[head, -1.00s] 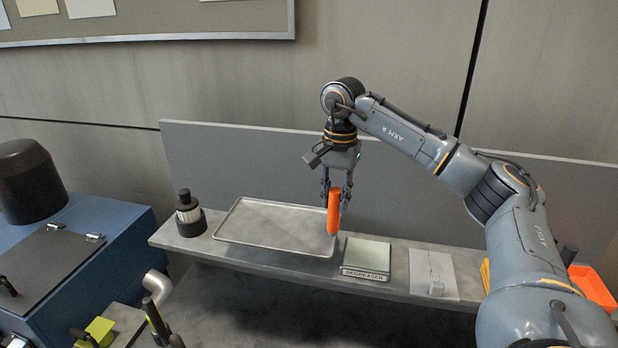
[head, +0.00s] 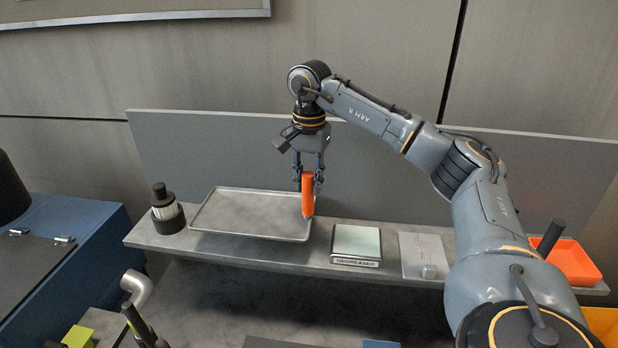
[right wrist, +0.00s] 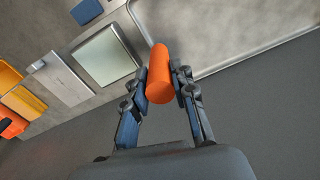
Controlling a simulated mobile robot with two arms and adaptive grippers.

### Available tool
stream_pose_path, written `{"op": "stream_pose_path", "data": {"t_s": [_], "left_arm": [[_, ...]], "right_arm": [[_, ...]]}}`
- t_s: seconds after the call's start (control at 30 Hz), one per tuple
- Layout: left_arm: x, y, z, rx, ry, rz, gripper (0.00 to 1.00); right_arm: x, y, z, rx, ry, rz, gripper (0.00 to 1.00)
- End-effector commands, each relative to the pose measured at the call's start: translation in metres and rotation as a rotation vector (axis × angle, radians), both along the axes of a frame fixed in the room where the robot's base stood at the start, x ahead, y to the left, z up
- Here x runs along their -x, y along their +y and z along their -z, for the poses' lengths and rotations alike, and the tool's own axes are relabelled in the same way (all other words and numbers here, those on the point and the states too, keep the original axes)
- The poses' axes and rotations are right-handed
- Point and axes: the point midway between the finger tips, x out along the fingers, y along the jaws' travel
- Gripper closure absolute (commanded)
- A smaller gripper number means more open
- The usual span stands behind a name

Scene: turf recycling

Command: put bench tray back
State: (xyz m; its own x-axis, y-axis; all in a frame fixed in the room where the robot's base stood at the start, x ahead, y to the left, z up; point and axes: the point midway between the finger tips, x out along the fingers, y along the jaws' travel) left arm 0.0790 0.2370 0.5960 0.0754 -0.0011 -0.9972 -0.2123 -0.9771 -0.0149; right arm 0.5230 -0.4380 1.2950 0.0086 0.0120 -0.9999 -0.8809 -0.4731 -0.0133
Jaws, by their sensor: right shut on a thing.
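The bench tray (head: 235,215) is a shallow grey metal tray with a raised rim, lying flat on the grey shelf. My right gripper (head: 308,184) points down near the tray's right end, shut on an orange cylinder (head: 307,196). In the right wrist view the orange cylinder (right wrist: 160,75) sits between both fingers, and the tray's rim (right wrist: 245,58) shows to its right. The cylinder looks to be above the tray's right edge; whether it touches the tray I cannot tell. My left gripper is not in view.
A degreaser-labelled pad (head: 357,243) lies right of the tray, then a grey plate (head: 424,256) and an orange bin (head: 570,264). A black-and-white canister (head: 167,210) stands left of the tray. An upright grey panel (head: 230,150) backs the shelf.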

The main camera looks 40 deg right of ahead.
Motion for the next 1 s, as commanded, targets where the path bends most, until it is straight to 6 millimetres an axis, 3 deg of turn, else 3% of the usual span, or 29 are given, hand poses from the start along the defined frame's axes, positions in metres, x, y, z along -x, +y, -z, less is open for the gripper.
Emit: {"op": "stream_pose_path", "data": {"t_s": [0.2, 0.5, 1.0], "left_arm": [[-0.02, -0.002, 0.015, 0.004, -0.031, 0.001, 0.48], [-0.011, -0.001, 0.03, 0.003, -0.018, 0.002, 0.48], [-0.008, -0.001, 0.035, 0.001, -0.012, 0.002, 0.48]], "right_arm": [[0.0, 0.0, 0.025, 0.0, -0.001, 0.001, 1.0], [0.0, 0.0, 0.052, 0.0, -0.001, 0.001, 1.0], [0.0, 0.0, 0.062, -0.001, -0.003, 0.001, 1.0]]}}
